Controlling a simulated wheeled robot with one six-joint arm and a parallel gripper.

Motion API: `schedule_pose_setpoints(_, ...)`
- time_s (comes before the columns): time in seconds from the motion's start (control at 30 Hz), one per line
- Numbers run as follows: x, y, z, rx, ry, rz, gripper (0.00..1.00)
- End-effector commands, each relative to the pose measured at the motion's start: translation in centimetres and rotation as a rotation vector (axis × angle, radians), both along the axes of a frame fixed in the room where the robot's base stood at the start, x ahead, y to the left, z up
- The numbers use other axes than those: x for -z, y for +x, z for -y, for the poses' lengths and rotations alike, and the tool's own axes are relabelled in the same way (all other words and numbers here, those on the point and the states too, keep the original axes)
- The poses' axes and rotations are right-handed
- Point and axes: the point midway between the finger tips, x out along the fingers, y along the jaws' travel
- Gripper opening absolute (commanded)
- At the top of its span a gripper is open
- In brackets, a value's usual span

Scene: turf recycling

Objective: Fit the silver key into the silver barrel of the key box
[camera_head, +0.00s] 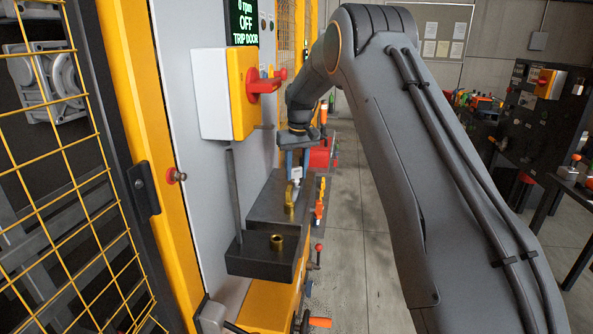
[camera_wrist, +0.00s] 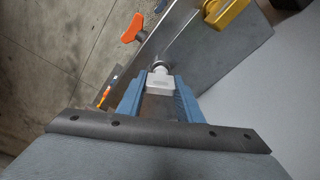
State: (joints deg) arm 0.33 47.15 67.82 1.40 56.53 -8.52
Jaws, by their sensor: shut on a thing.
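My gripper (camera_wrist: 158,92) has blue fingers closed on the silver key's pale grey head (camera_wrist: 160,82). In the head view my gripper (camera_head: 296,160) is over the far part of the key box, with the silver key (camera_head: 296,173) below its fingers. The key box (camera_head: 258,206) is a dark grey block against the machine's panel. In the wrist view a round silver piece (camera_wrist: 159,66) shows just beyond the key head, at the box's edge. I cannot tell whether it is the silver barrel or part of the key, nor whether the key is inserted.
A yellow key (camera_head: 289,195) stands close in front of the silver key; it also shows in the wrist view (camera_wrist: 229,12). An open brass barrel (camera_head: 277,242) is on the nearer dark block. A red-handled switch box (camera_head: 243,95) sticks out above. An orange handle (camera_wrist: 132,28) is nearby.

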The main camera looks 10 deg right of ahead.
Motion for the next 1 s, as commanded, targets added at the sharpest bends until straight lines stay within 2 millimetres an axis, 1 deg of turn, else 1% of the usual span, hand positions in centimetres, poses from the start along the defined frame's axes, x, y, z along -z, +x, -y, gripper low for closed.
schedule_pose_setpoints(0.43,1.0,0.0,0.0,0.0,0.0,0.001,0.09)
schedule_pose_setpoints(0.47,1.0,0.0,0.0,0.0,0.0,0.002,0.38)
schedule_pose_setpoints(0.5,0.9,0.0,0.0,0.0,0.0,0.001,0.44)
schedule_pose_setpoints(0.57,0.9,0.0,0.0,0.0,0.0,0.001,0.54)
schedule_pose_setpoints(0.87,0.9,0.0,0.0,0.0,0.0,0.001,0.54)
schedule_pose_setpoints(0.97,0.2,0.0,0.0,0.0,0.0,0.002,0.54)
schedule_pose_setpoints(1.0,-0.3,-0.1,0.0,0.0,0.0,0.004,0.54)
